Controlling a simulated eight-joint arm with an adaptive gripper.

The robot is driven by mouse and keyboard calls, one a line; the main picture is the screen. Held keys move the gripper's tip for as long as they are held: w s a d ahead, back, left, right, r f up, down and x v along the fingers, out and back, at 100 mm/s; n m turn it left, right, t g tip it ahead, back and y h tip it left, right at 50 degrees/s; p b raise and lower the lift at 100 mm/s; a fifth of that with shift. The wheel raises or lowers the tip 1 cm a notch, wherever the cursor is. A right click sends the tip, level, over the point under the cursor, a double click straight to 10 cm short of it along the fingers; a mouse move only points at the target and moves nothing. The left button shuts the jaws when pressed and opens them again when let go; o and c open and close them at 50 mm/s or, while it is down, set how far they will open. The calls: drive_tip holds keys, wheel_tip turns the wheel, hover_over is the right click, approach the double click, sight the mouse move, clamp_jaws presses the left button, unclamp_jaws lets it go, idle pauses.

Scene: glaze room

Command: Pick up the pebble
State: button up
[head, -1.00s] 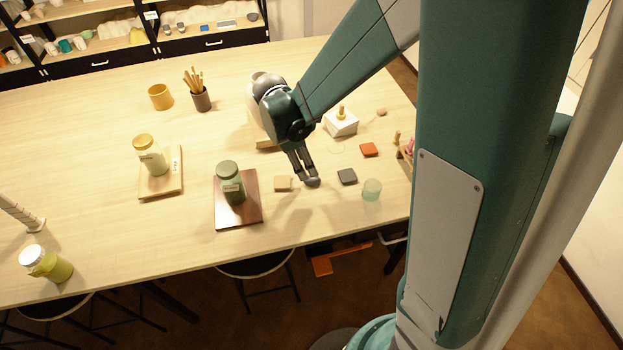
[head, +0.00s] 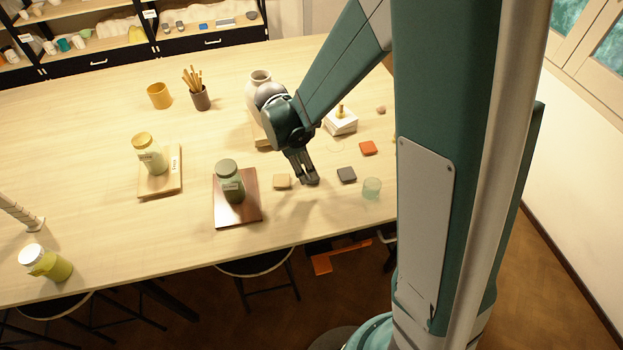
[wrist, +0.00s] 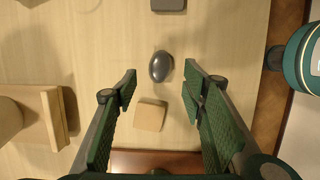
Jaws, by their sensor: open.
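The pebble (wrist: 160,66) is a smooth dark grey oval on the pale wooden table. In the wrist view it lies between and just beyond the two fingertips, with clear space on both sides. My gripper (wrist: 160,74) is open and empty, its green ridged fingers pointing down at the table. In the head view my gripper (head: 306,182) is over the front part of the table, and its dark fingers hide most or all of the pebble.
A tan tile (wrist: 150,115) lies close to the pebble, with a dark grey tile (head: 346,174) and a glass cup (head: 372,188) to the right. A green jar (head: 229,182) stands on a brown board (head: 238,218) to the left. A vase (head: 260,78) stands behind.

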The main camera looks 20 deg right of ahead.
drive_tip(key=shift+f, duration=0.15)
drive_tip(key=shift+x, duration=2.55)
drive_tip(key=shift+d, duration=0.15)
drive_tip(key=c, duration=1)
